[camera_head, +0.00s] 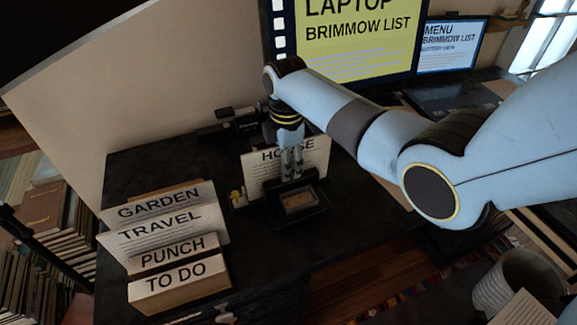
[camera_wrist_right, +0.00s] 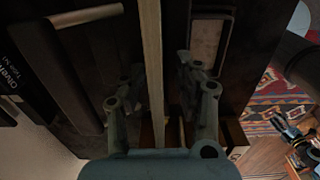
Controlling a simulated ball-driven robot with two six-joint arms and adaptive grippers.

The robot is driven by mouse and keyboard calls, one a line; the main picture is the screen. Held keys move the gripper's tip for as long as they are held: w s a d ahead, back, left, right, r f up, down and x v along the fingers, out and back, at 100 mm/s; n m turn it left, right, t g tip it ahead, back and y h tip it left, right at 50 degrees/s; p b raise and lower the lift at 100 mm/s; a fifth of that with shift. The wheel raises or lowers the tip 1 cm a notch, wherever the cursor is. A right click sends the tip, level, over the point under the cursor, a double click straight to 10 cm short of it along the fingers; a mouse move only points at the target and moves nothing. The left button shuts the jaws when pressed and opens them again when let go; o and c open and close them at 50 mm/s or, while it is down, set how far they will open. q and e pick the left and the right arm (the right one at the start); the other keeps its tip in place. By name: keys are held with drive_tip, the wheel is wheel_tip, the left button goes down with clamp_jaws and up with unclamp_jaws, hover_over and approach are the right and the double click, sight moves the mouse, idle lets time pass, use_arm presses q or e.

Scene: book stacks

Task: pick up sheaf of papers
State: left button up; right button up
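An upright sheaf of papers marked "HOUSE" (camera_head: 258,170) stands on the dark desk, its lettering partly hidden by my right gripper (camera_head: 291,172). The gripper points down at the sheaf. In the right wrist view the sheaf shows edge-on as a thin pale strip (camera_wrist_right: 153,60) between the two fingers (camera_wrist_right: 160,85). A gap shows on each side of the strip, so the fingers look open around it, not closed on it. Other sheaves marked "GARDEN" (camera_head: 160,203), "TRAVEL" (camera_head: 165,230), "PUNCH" (camera_head: 172,254) and "TO DO" (camera_head: 178,280) stand at the left.
A small dark tray (camera_head: 325,203) with something brown inside sits just in front of the HOUSE sheaf. A yellow figurine (camera_head: 237,197) stands at its left. Screens (camera_head: 360,45) rise behind. The desk (camera_head: 250,250) is bare between the left sheaves and the tray.

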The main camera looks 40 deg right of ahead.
clamp_jaws()
idle(0.3)
